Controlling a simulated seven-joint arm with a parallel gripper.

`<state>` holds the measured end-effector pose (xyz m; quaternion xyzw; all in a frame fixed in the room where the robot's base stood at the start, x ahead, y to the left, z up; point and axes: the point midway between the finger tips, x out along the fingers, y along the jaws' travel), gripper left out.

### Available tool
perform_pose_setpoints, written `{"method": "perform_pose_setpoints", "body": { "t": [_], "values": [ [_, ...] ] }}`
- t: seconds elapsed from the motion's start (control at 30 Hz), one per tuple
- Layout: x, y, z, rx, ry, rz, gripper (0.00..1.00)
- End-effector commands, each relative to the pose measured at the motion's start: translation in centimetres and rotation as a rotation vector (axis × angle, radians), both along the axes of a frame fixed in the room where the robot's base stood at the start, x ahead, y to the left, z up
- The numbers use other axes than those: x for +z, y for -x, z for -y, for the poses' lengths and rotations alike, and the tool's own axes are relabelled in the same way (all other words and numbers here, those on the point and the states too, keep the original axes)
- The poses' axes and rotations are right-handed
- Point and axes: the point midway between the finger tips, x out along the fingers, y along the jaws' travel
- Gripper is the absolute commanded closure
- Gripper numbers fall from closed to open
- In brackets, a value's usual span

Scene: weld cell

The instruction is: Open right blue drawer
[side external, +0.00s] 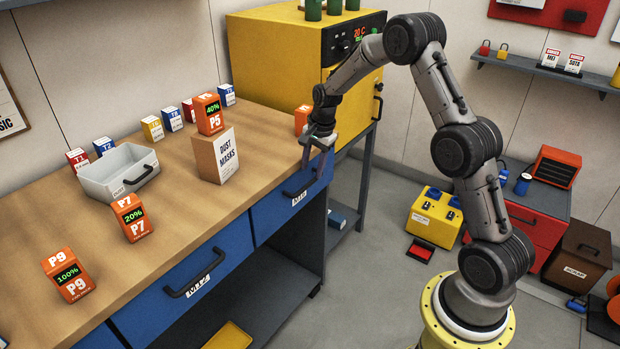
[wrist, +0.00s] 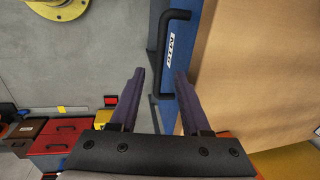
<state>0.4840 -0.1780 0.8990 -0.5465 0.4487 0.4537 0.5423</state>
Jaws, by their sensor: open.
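The right blue drawer (side external: 290,207) is at the right end of the bench front, with its front flush under the worktop, shut. It has a black bar handle (wrist: 165,55) and a white label, which also show in the wrist view. My gripper (side external: 317,170) is open and empty, pointing down at the bench's front edge by the right end of this drawer. In the wrist view, the two dark fingers (wrist: 160,75) are spread, and the handle lies between their lines, seemingly farther off. Contact with the handle cannot be told.
A left blue drawer (side external: 190,283) with its own handle is shut. The worktop (side external: 190,205) holds a dust masks box (side external: 216,155), orange P boxes, small T boxes and a grey bin (side external: 118,174). A yellow oven (side external: 275,65) stands behind. Floor before the right drawer is clear.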

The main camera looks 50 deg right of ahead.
Motion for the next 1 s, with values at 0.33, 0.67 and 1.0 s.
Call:
{"method": "perform_pose_setpoints", "body": {
  "t": [0.33,0.67,1.0],
  "values": [
    [-4.2,-0.8,0.0,0.0,0.0,0.001,0.53],
    [-4.6,-0.9,0.0,0.0,0.0,0.001,0.53],
    [-4.6,-0.9,0.0,0.0,0.0,0.001,1.0]
  ]
}}
